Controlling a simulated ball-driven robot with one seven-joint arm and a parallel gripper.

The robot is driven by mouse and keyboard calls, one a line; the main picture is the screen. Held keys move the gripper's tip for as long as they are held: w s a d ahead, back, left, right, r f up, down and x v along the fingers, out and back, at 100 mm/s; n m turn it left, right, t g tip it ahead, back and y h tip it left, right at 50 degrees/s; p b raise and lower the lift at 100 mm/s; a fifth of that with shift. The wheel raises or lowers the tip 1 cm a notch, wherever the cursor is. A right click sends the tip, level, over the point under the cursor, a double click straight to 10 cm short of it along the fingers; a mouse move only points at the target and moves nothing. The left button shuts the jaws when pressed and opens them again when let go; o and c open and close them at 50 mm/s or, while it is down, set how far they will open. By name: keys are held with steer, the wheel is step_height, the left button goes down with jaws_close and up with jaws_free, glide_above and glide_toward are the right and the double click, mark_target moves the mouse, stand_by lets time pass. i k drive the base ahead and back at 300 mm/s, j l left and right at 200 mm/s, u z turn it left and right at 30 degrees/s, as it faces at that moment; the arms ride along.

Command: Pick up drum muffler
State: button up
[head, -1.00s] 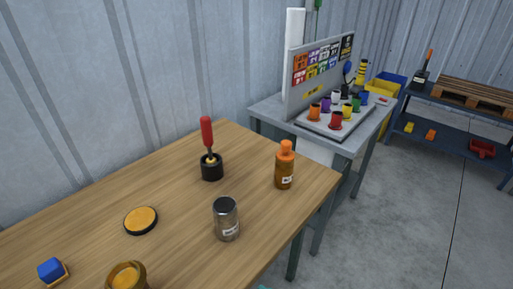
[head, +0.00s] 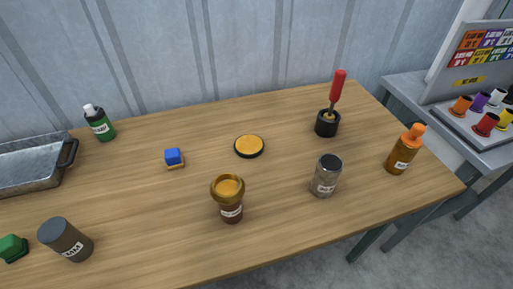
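No object is clearly marked as the drum muffler. Two drum-shaped things stand upright on the wooden table (head: 140,215) in the head view. One is a dark grey cylinder (head: 66,239) with a white label, near the front left. The other is a shiny metal cylinder (head: 326,176) with a dark top and a small label, right of the middle. I cannot tell from the labels which one is the drum muffler. Both stand free with nothing on them. My gripper is not in view.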

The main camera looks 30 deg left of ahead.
mark_target(57, 233)
steer(key=u, duration=1.9)
